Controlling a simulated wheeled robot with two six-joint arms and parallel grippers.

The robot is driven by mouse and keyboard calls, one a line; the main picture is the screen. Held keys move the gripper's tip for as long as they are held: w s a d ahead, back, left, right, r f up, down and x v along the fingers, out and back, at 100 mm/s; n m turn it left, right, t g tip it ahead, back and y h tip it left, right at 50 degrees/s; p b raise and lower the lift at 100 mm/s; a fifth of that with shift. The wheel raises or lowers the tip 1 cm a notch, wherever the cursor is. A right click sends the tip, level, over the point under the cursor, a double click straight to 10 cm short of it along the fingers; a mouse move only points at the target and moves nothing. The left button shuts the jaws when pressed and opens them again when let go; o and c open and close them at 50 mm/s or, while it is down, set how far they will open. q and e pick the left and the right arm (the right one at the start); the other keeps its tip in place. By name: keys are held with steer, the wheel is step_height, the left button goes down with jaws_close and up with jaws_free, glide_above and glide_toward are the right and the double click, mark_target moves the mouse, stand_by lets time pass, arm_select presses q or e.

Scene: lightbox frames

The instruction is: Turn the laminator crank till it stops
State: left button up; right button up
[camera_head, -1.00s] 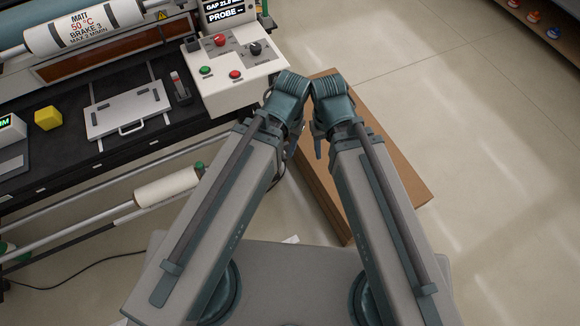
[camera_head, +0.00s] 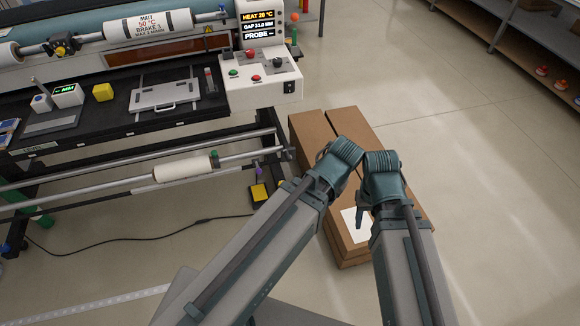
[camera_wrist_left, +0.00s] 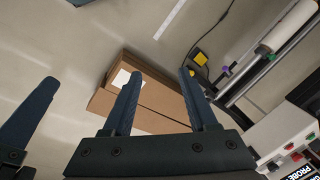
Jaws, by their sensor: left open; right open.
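The laminator (camera_head: 80,67) stands at the upper left in the head view, with a white control box (camera_head: 262,92) at its right end. I cannot make out a crank for certain in either view. My left gripper (camera_wrist_left: 160,90) is open and empty in the left wrist view, its two fingers apart over the floor and a carton. My right gripper (camera_head: 363,208) points down over the cartons in the head view, well away from the control box. It is open; its second finger is mostly hidden. One finger, probably of my right gripper, shows at the wrist view's left edge.
Brown cartons (camera_head: 312,130) lie on the floor under my arms, right of the laminator. A yellow-black item (camera_head: 259,193) and a cable (camera_head: 150,228) lie near its frame. Shelving (camera_head: 500,38) stands at the upper right. The floor between is clear.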

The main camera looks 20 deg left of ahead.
arm_select(q)
steer(key=w+a+f+n+t+y+b, duration=0.2)
steer(key=w+f+b, duration=0.6)
steer(key=b, duration=0.8)
steer(key=w+a+f+n+t+y+b, duration=0.3)
steer(key=w+a+f+t+b, duration=0.4)
steer(key=f+b, duration=0.5)
steer(key=w+a+f+n+t+y+b, duration=0.3)
steer(key=w+f+b, duration=0.6)
steer(key=b, duration=1.2)
steer(key=shift+a+f+n+t, duration=0.65)
steer(key=shift+a+n+t, duration=0.15)
steer(key=shift+t, duration=0.2)
